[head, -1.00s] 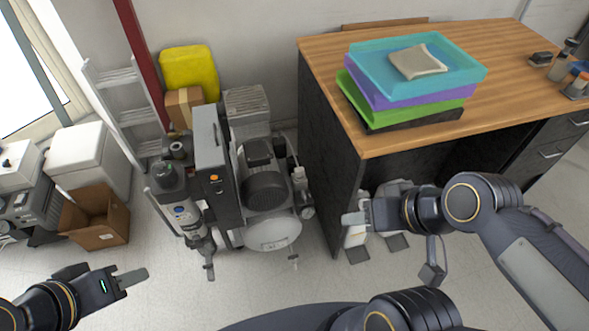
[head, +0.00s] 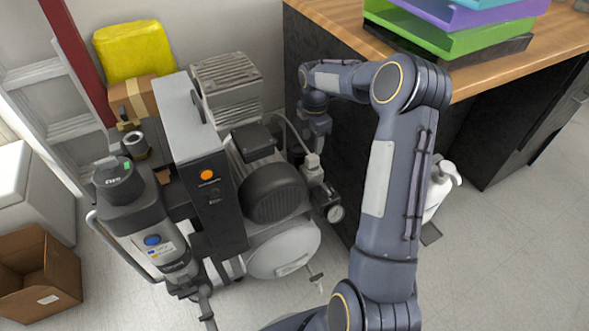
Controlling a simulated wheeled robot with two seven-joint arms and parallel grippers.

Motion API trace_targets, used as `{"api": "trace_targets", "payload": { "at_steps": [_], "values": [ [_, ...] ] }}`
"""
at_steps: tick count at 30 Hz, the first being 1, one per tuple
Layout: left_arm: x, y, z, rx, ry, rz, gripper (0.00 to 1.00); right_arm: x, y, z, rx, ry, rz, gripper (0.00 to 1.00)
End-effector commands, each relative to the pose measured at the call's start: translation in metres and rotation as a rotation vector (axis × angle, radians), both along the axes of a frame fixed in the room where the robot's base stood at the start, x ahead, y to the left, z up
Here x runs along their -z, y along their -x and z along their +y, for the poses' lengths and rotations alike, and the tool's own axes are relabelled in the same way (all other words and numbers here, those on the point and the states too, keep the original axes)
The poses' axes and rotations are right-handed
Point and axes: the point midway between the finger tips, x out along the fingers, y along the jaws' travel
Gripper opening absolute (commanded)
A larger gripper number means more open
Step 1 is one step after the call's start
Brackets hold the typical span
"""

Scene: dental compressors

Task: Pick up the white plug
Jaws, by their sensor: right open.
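A small whitish block (head: 313,164), which looks like the white plug, sits at the right side of the compressor (head: 280,205), above the round gauge. A pale cable runs up from it toward the compressor's motor. My right gripper (head: 317,146) points down just above this block, between the compressor and the dark desk side. Its jaws are open, but the fingertips are small and partly hidden, and I cannot tell whether they touch the block. My left gripper is out of view.
A round gauge (head: 334,213) sits below the plug. A tall dark cabinet unit (head: 215,195) stands left of the motor. The wooden desk (head: 490,72) with stacked trays (head: 450,35) is close on the right. A white pump bottle (head: 437,190) stands behind my right arm.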

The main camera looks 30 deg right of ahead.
Motion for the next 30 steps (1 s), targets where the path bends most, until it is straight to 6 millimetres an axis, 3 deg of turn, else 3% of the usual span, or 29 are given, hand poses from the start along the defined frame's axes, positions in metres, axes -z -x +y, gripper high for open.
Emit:
{"api": "trace_targets", "payload": {
  "at_steps": [19, 27, 30],
  "values": [
    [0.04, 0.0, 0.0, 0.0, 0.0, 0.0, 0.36, 0.079, 0.003, 0.0, -0.015, 0.0, 0.006, 0.53],
    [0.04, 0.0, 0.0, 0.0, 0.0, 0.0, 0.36, 0.082, 0.003, 0.0, -0.014, 0.002, 0.004, 0.53],
    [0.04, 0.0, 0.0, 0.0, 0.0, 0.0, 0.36, 0.082, 0.003, 0.0, -0.014, 0.002, 0.004, 0.42]
  ]
}}
